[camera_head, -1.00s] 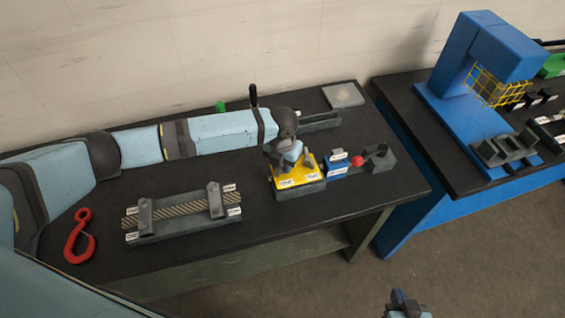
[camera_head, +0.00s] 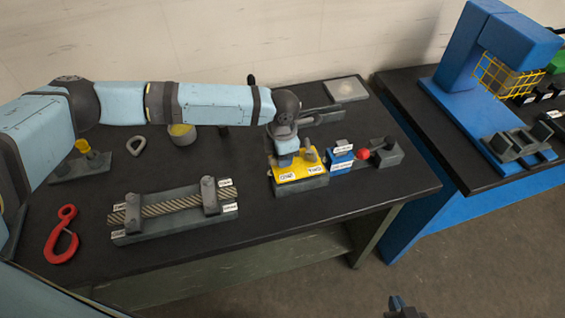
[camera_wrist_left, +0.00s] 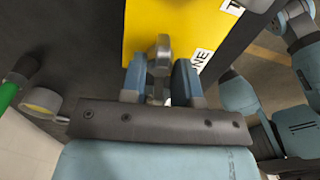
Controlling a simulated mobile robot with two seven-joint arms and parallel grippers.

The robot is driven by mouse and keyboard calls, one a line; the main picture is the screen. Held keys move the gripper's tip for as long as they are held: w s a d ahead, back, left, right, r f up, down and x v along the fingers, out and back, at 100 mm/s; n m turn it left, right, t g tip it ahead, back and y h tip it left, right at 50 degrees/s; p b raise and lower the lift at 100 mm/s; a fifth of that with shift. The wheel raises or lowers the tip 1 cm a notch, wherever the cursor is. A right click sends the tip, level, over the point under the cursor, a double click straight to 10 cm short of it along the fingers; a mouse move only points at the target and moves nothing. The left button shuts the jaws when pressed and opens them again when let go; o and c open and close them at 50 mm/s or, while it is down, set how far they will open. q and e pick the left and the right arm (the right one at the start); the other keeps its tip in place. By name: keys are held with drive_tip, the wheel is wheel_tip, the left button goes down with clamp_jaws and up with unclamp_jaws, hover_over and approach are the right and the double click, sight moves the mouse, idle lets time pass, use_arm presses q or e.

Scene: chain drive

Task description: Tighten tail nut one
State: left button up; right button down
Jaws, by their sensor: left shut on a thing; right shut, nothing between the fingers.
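A yellow-topped fixture (camera_head: 302,170) with white labels stands near the right end of the dark bench. Small grey upright pieces (camera_head: 311,154) stand on it; I cannot tell which is tail nut one. My left gripper (camera_head: 287,160) points down over the left part of the yellow top. In the left wrist view its blue-grey fingers (camera_wrist_left: 160,82) are shut on a grey nut-like piece (camera_wrist_left: 163,48). A label beside it on the yellow plate (camera_wrist_left: 190,20) ends in "NE". My right gripper (camera_head: 402,304) is shut and empty at the bottom edge, away from the bench.
Right of the fixture are a blue block (camera_head: 341,156) and a red ball (camera_head: 362,154). A rope clamp block (camera_head: 175,213) and red hook (camera_head: 62,236) lie left. A round can (camera_head: 182,132) stands behind. A blue press (camera_head: 500,60) stands on the other bench.

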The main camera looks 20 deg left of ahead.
use_arm(q)
drive_tip(key=shift+b, duration=0.5)
use_arm(e)
drive_tip(key=shift+a+f, duration=0.15)
drive_tip(key=shift+f, duration=0.45)
drive_tip(key=shift+d+f, duration=0.25)
drive_tip(key=shift+f, duration=0.1)
drive_tip(key=shift+a+r, duration=0.1)
drive_tip(key=shift+r, duration=0.05)
use_arm(q)
drive_tip(key=o, duration=0.6)
drive_tip(key=shift+r+b, duration=0.55)
drive_tip(key=shift+r, duration=6.4)
use_arm(e)
drive_tip(key=shift+f, duration=0.55)
